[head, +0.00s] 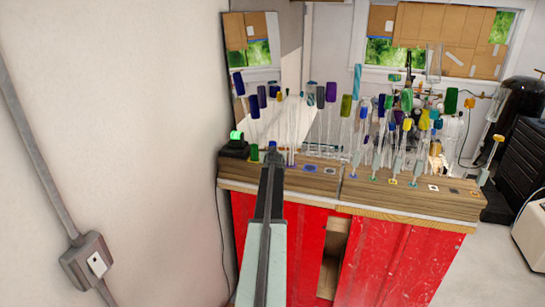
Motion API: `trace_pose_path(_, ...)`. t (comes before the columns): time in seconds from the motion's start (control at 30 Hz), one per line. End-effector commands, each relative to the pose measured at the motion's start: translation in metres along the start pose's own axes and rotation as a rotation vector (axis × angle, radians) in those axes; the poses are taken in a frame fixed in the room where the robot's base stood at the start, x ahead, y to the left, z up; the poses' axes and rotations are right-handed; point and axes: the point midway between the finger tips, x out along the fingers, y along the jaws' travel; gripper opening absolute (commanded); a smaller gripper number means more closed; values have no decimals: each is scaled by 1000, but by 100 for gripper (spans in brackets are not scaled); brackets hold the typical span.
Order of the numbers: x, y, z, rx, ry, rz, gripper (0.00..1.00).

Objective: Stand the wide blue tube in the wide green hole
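Several clear glass tubes with coloured caps stand along the wooden bench top. Blue-capped ones include a dark blue cap (238,83) and another dark blue cap (254,106) at the left. I cannot tell which is the wide blue tube. A row of holes with coloured rims runs along the front of the wooden top; one rim is blue (309,168). A small green piece (254,152) shows at the left end; I cannot make out a wide green hole. My gripper (272,150) is at the far end of my arm, over the bench's left part; its fingers are too small to read.
The wooden bench top (330,188) sits on red panels. A black device with a green light (236,135) stands at its left end, near the white wall (140,120). A dark tool cabinet (515,155) stands at the right. Tubes crowd the middle and right.

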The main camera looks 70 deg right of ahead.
Motion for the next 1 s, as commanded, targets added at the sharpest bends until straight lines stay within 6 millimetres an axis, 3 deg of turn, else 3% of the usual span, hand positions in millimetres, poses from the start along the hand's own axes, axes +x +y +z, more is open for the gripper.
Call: trace_pose_path(1.0, 1, 2, 6, 1, 0, 2, 0)
